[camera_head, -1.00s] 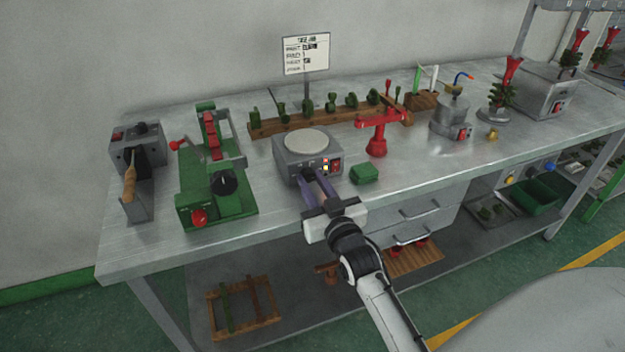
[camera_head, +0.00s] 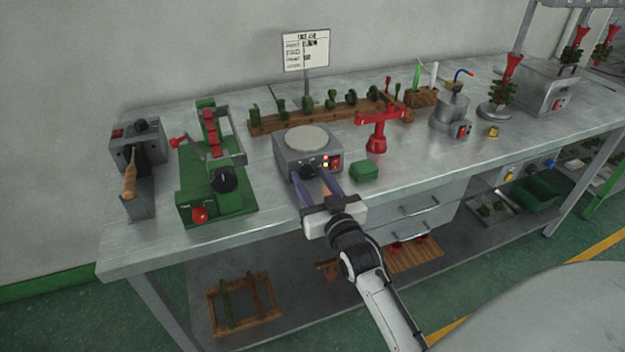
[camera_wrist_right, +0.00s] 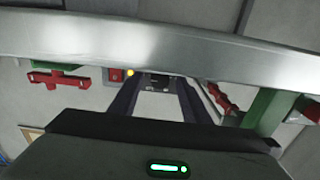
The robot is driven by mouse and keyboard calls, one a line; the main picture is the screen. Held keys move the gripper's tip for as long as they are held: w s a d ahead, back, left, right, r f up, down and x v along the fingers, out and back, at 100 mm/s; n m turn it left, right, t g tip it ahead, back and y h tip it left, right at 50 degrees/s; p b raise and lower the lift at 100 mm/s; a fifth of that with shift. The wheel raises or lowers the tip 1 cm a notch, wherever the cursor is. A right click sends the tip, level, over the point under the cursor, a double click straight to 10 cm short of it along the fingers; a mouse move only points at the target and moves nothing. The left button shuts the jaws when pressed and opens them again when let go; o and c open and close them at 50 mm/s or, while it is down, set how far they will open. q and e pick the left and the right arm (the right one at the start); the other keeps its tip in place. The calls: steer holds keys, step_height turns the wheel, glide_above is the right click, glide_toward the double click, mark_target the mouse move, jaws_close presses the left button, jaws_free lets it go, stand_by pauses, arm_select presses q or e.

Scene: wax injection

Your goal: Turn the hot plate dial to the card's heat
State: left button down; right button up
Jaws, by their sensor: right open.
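The hot plate (camera_head: 290,152) is a grey box with a round pale plate on top, standing near the table's front edge. Its dark dial (camera_head: 308,172) is on the front face, beside lit indicators and a red switch. My right gripper (camera_head: 313,178) is in front of the dial with its purple fingers apart. I cannot tell whether the fingers touch the dial. In the right wrist view the two fingers (camera_wrist_right: 157,95) stand apart, with a dark part of the hot plate between their tips. The card (camera_head: 306,50) stands on a post behind; its writing is too small to read. My left gripper is not in view.
A green block (camera_head: 364,170) lies just right of the hot plate, and a red stand (camera_head: 377,135) is behind it. A green injection press (camera_head: 215,185) is on the left. A wooden rack (camera_head: 270,123) of green pieces is behind.

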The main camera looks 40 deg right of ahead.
step_height(320, 180, up, 10)
steer(key=shift+p, duration=0.4)
stand_by(0.5)
